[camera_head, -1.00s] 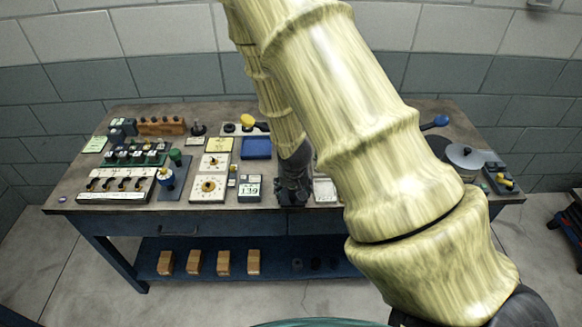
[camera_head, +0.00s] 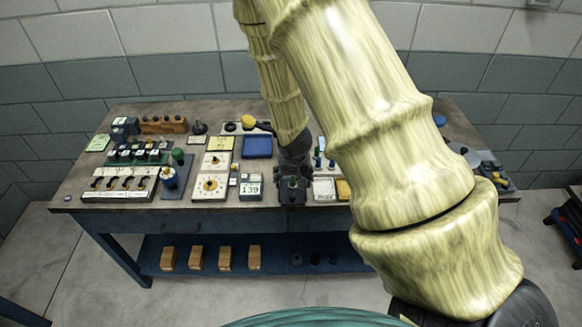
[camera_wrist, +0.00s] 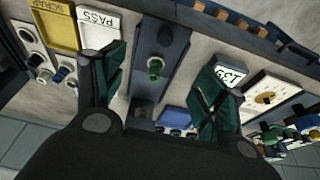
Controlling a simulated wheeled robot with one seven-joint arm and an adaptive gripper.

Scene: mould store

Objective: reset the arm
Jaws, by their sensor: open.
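My arm reaches from the right of the head view over the bench (camera_head: 215,120). My gripper (camera_head: 294,160) hangs dark at its end, above the middle of the bench. In the wrist view my gripper (camera_wrist: 165,70) has its two green-padded fingers spread wide, with nothing held between them. The same fixture (camera_head: 291,192) stands near the bench's front edge in the head view. My arm hides part of the bench's right side.
A counter reading 139 (camera_head: 250,188) and dial panels (camera_head: 209,187) stand left of the fixture. A white PASS tray (camera_wrist: 99,27) and a yellow SCRAP tray (camera_wrist: 59,28) lie on its other side. A blue tray (camera_head: 258,147) lies behind. Wooden blocks (camera_head: 225,257) sit on the lower shelf.

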